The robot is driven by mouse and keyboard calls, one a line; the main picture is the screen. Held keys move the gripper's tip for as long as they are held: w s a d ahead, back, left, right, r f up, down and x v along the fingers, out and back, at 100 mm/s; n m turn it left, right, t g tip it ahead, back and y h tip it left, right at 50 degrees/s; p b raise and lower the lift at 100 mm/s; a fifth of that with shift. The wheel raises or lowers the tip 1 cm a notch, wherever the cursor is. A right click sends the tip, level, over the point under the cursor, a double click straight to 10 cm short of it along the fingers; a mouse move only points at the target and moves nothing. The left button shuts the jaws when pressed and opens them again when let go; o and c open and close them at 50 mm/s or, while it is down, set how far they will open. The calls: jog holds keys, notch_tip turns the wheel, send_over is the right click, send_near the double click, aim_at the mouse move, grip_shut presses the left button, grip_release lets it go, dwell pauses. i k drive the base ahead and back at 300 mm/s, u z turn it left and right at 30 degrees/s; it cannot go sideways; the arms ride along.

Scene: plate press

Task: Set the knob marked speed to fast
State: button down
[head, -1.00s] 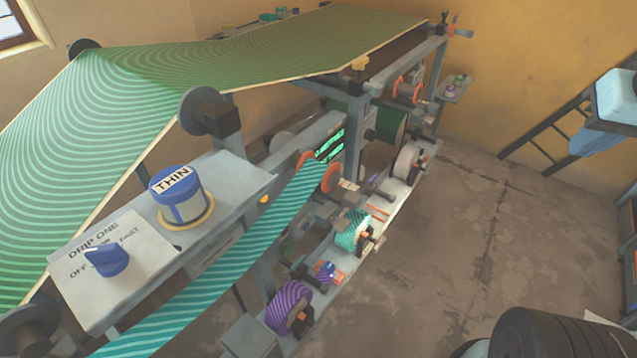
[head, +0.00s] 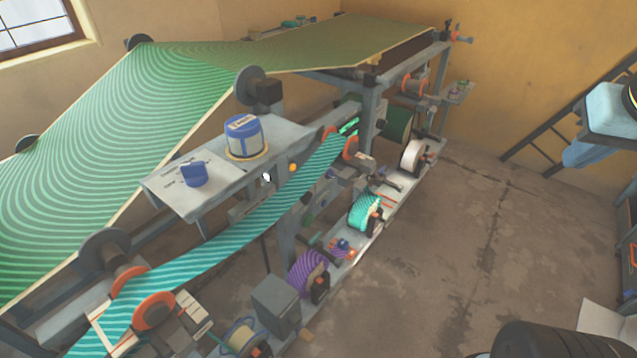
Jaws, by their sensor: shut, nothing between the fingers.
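A blue knob (head: 194,174) sits on a white label plate on the grey sloping panel (head: 270,138) of the press. Its lettering is too small to read now; a second ago it read "DRIP ONE", with "OFF" and "FAST" around the knob. I cannot make out a knob marked speed in the head view. A blue and white tub (head: 243,134) stands behind the knob in a yellow ring. My gripper is not in view.
A green striped web (head: 130,115) runs over the press, and a teal striped band (head: 255,225) passes below the panel. Rollers and spools, one purple (head: 308,272), line the lower rail. Bare floor (head: 460,240) lies to the right. A ladder (head: 545,135) leans at the right wall.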

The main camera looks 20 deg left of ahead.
aim_at(329, 174)
jog(key=u, duration=0.1)
jog(key=k, duration=0.75)
jog(key=u, duration=0.75)
jog(key=i, duration=1)
jog(key=z, duration=0.1)
